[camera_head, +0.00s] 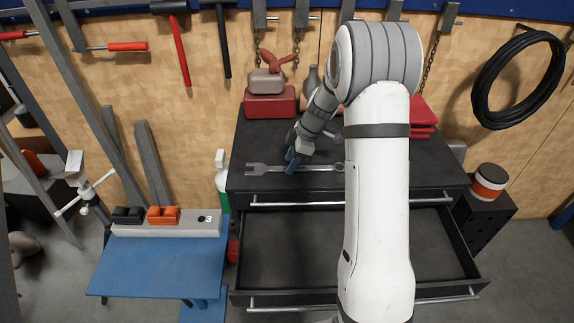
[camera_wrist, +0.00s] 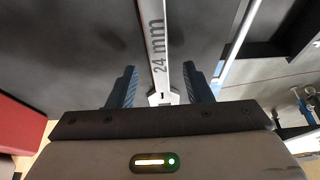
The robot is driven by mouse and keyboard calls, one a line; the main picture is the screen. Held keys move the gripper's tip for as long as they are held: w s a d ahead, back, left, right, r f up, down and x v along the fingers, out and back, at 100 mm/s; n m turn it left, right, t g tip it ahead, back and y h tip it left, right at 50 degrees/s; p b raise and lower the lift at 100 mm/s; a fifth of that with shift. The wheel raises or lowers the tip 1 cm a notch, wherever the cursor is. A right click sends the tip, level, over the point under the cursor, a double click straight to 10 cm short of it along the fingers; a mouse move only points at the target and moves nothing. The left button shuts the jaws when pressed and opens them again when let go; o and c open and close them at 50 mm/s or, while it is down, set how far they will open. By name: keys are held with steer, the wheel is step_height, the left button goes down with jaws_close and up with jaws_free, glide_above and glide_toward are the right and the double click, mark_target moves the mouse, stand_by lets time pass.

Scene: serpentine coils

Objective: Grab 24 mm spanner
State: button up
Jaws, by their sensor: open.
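The 24 mm spanner (camera_head: 290,169) is a grey metal wrench lying flat on the dark top of the tool cabinet (camera_head: 245,143), near its front edge. Its open-jaw end is at the left, and its right end reaches my white arm. In the wrist view the spanner (camera_wrist: 157,38) shows its "24 mm" marking and runs up between my blue fingers. My gripper (camera_head: 292,160) is over the left part of the spanner. In the wrist view my gripper (camera_wrist: 160,86) is open, with one finger on each side of the shaft and a gap to both. Contact with the cabinet top cannot be told.
An open, empty drawer (camera_head: 300,245) juts out below the cabinet top. A red box (camera_head: 270,103) stands at the back left of the top, with red folded items (camera_head: 423,118) at the right. A blue table (camera_head: 155,265) with a grey block stands at the left.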

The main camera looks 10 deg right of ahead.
steer(key=shift+a+f, duration=0.2)
steer(key=shift+f, duration=0.3)
jaws_close()
